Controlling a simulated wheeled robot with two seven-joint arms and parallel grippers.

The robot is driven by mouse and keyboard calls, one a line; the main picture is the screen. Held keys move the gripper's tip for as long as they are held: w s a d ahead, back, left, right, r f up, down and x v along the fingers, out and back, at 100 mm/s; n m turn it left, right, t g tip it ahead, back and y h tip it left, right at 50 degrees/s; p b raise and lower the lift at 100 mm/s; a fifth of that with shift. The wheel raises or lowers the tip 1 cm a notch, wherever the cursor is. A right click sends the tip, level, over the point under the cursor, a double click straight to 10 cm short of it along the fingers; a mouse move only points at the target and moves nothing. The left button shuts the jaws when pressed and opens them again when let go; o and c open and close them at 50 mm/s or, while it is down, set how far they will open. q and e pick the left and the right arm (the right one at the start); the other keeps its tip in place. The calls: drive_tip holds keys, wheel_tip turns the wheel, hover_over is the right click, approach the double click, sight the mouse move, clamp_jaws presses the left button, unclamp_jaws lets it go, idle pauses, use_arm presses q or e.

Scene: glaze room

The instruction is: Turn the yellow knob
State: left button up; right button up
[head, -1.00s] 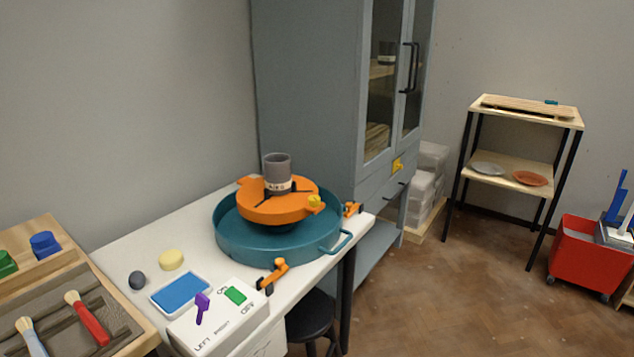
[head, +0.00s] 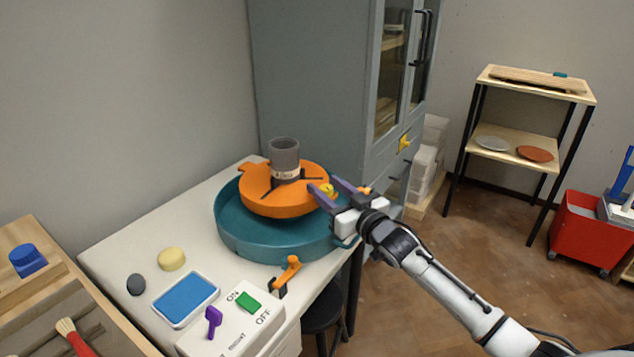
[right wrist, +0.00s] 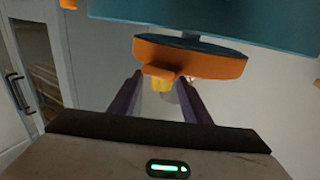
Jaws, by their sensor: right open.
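The yellow knob (head: 327,190) sits on the near right rim of the orange disc (head: 262,201), which rests in a round teal basin on the white table. My right gripper (head: 322,183) has come in from the right, with its purple fingers open at the knob. In the right wrist view, the knob (right wrist: 161,85) shows between the two fingertips (right wrist: 160,79), below the orange disc's lug. I cannot tell whether the fingers touch it. My left gripper is not in view.
A grey cup (head: 284,153) stands on the disc. The teal basin (head: 262,240) has a handle near my gripper. An orange clamp (head: 287,272) and a switch box (head: 238,325) are nearer. A grey cabinet (head: 310,85) with a yellow fitting (head: 404,142) stands behind.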

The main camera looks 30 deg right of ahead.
sight(323, 185)
drive_tip(key=shift+w, duration=2.05)
drive_tip(key=c, duration=1)
